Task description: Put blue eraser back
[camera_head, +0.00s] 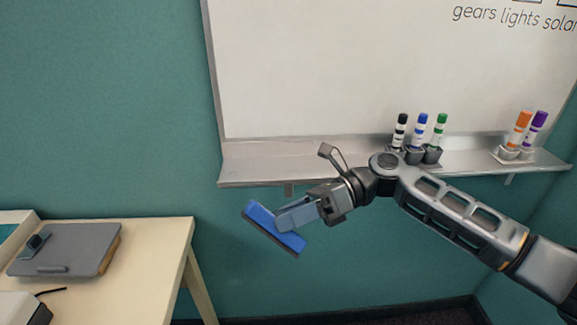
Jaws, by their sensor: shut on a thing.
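The blue eraser (262,217) is a blue block with a dark underside, held tilted in front of the teal wall. My gripper (290,216) is shut on it, and the fingers cover its right part. The eraser is a little below and in front of the whiteboard's grey ledge (265,165), apart from it in the picture. The left part of the ledge is bare. The whiteboard (330,60) rises above the ledge.
Black, blue (419,127) and green markers stand in holders on the ledge, behind my arm. Orange (520,127) and purple markers stand farther right. At lower left, a pale table (155,240) bears a grey laptop-like object (85,243) and a small dark device.

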